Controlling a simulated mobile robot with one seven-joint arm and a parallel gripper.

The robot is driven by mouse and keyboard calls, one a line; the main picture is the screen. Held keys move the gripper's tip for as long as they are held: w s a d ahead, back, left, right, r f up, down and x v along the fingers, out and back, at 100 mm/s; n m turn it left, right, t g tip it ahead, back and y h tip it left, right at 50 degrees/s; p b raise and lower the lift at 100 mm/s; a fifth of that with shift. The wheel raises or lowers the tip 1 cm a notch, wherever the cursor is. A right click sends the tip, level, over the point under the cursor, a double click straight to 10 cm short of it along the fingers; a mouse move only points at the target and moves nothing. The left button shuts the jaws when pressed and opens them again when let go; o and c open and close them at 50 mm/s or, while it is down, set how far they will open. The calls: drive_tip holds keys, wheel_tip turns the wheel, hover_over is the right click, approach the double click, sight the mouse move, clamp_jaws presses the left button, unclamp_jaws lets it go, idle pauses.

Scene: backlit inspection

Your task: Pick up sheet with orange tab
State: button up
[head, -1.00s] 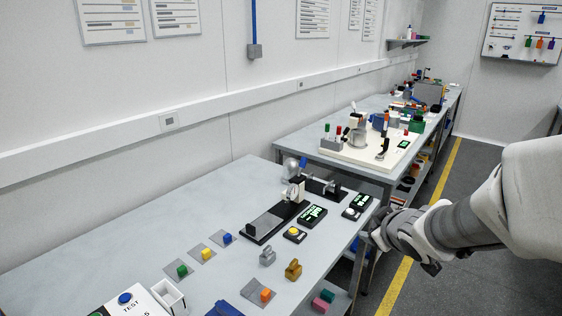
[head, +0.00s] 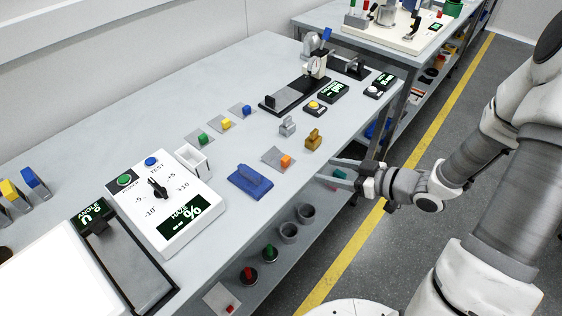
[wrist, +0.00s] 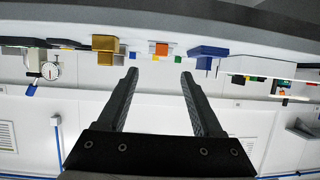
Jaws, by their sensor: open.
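The sheet with the orange tab is a small grey square (head: 272,156) lying flat near the table's front edge. Its orange block-like tab (head: 286,161) stands at the sheet's right side. In the wrist view the orange tab (wrist: 161,49) shows beyond and between my fingertips; the sheet itself is hard to make out there. My gripper (head: 329,172) is open and empty, just off the table's front edge, to the right of the tab and apart from it. Its two dark fingers (wrist: 159,74) are spread in the wrist view.
A brass block (head: 313,139) and a grey block (head: 287,126) stand behind the sheet; a blue block (head: 250,181) lies to its left. Sheets with green (head: 203,138), yellow (head: 226,124) and blue (head: 247,111) tabs lie farther back. A lower shelf holds grey cups (head: 289,232).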

drive_tip(key=b, duration=0.1)
approach(288, 160)
drive_tip(key=x, duration=0.3)
drive_tip(key=f+x, duration=0.1)
drive_tip(key=shift+w, duration=0.3)
drive_tip(key=shift+r+b+x, duration=0.1)
drive_tip(key=shift+b+x, duration=0.1)
drive_tip(key=shift+x, duration=1.2)
drive_tip(key=shift+r+b+x, duration=0.15)
drive_tip(key=shift+x, duration=1.3)
drive_tip(key=shift+a, duration=0.15)
clamp_jaws()
